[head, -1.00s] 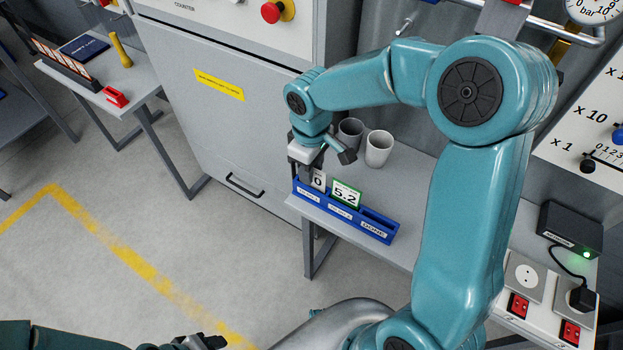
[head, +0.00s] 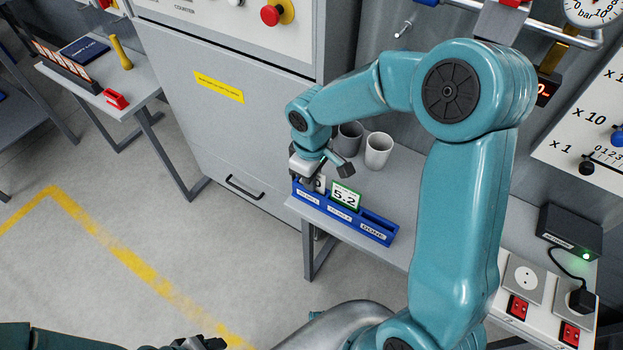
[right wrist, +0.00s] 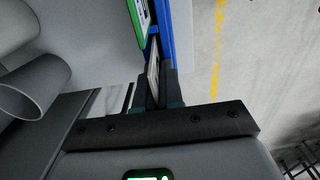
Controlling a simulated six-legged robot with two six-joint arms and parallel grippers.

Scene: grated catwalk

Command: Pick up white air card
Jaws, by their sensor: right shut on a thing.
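The white card (head: 320,184) stands in the left compartment of the blue rack (head: 378,237), mostly hidden behind my right gripper. My right gripper (head: 312,184) points down over that compartment and is shut on the white card. In the right wrist view the white card (right wrist: 153,76) shows as a thin edge between the fingers (right wrist: 158,92). A green-edged card marked 5.2 (head: 345,196) stands in the middle compartment. The right compartment is empty. My left gripper (head: 205,343) shows only in part at the bottom edge, and its jaws are unclear.
Two cups, a grey one (head: 349,136) and a lighter one (head: 378,151), stand behind the rack on the shelf. A black box (head: 571,230) and sockets (head: 523,274) are at the right. A grey cabinet (head: 225,110) rises behind on the left.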

